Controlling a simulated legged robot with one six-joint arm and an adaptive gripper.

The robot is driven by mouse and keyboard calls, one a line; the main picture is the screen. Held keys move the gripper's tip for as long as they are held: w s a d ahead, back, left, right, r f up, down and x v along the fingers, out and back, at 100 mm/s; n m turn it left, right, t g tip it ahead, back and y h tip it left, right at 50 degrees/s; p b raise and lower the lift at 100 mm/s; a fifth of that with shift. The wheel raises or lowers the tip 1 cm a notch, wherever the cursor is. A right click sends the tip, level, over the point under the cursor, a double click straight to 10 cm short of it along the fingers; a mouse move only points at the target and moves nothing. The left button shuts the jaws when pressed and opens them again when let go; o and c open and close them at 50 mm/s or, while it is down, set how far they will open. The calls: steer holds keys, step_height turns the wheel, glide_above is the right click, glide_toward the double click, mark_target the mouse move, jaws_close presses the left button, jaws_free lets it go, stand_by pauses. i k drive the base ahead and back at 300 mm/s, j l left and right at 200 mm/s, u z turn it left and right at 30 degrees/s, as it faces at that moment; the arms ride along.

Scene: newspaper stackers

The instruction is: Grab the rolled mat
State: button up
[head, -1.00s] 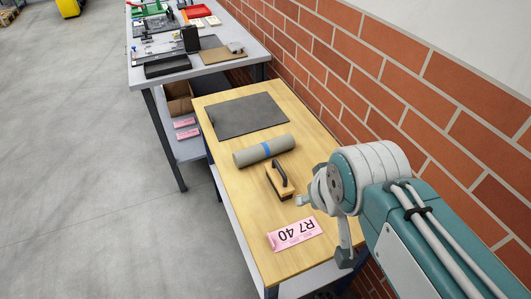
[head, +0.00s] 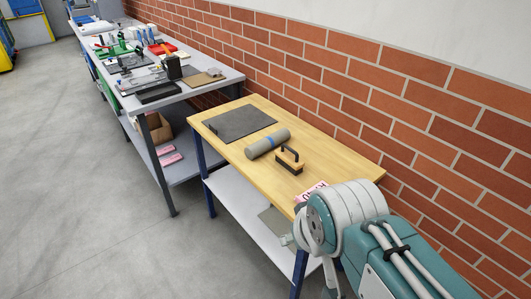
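The rolled mat (head: 268,143) is a grey cylinder with a blue band around its middle. It lies on its side on the wooden top of the near table (head: 240,165), between a flat dark grey mat (head: 240,123) and a brush-like block with a black handle (head: 289,160). My gripper (head: 308,262) is at the lower right, beyond the table's near end and well apart from the rolled mat. Its fingers look spread and empty, though my arm partly hides them.
A pink card (head: 310,190) lies near the table's near end, partly covered by my arm. A brick wall (head: 400,110) runs along the right. A longer cluttered table (head: 215,85) stands behind. The grey floor (head: 70,190) at left is clear.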

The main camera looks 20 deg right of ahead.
mark_target(253, 151)
steer(key=i+j+z, duration=0.25)
steer(key=j, duration=0.45)
steer(key=j+z, duration=0.25)
steer(key=j, duration=0.45)
steer(key=i+j+z, duration=0.2)
steer(key=i+j, duration=0.15)
steer(key=i+j+z, duration=0.2)
steer(key=i+j, duration=0.2)
steer(key=i+j+z, duration=0.2)
steer(key=j, duration=0.35)
steer(key=i+j, duration=0.1)
steer(key=i, duration=0.25)
steer(key=i+j+z, duration=0.1)
steer(key=i, duration=0.3)
